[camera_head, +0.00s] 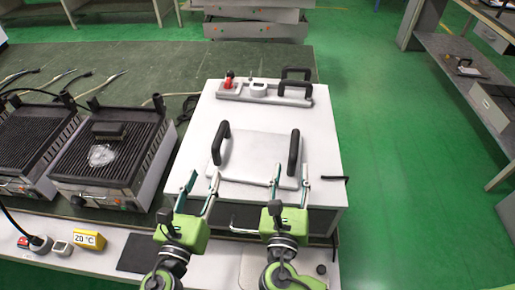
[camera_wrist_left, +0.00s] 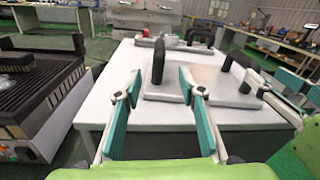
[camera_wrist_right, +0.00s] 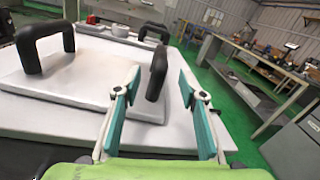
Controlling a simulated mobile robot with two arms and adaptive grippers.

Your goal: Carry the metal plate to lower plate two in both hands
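The metal plate (camera_head: 256,152) is a pale flat slab with two black upright handles, lying on the white table. Its left handle (camera_head: 220,142) and right handle (camera_head: 294,151) stand at opposite ends. My left gripper (camera_head: 201,184) is open and empty, in front of the left handle and apart from it. My right gripper (camera_head: 290,178) is open and empty, just in front of the right handle. In the left wrist view the left handle (camera_wrist_left: 158,62) shows beyond the fingers; in the right wrist view the right handle (camera_wrist_right: 157,73) does. I cannot tell which surface is lower plate two.
Two ribbed grills (camera_head: 116,148) stand at the left, one with a black block and a clear lump on it. A control strip (camera_head: 262,92) with a red knob and black handles lies at the table's back. A yellow 20°C display (camera_head: 88,239) is front left. Green floor is free at right.

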